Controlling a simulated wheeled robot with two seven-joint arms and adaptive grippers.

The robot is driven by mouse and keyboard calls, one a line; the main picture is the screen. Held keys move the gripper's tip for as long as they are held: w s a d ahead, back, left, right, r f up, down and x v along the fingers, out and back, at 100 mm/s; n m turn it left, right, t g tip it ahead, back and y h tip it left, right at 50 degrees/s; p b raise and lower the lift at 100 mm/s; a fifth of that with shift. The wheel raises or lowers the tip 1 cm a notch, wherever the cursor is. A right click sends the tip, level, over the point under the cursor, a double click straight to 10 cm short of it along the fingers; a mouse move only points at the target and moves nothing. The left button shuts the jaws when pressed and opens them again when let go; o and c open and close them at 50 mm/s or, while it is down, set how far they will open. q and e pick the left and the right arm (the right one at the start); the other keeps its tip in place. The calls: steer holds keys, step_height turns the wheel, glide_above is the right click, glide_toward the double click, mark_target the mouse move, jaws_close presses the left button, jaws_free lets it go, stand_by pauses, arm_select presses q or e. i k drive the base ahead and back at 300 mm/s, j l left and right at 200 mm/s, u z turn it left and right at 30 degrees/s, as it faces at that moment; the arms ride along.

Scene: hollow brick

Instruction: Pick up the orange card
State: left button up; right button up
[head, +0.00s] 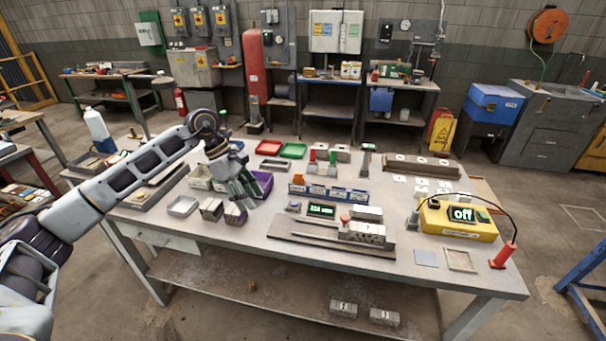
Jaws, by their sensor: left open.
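A small orange piece (299,178), which looks like the orange card, stands at the left end of the blue rack (328,194) near the middle of the table. It is too small to make out in detail. My left gripper (243,199) is open, pointing down over the table to the left of the rack, beside a purple bin (263,182). It is apart from the orange piece. My right gripper is out of view.
Grey blocks (211,208) sit just below my left gripper. A long grey fixture (330,238) lies in front of the rack. A yellow box reading "off" (458,220) with a red probe (504,255) stands at right.

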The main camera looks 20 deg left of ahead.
mark_target(298, 178)
steer(key=i, duration=1)
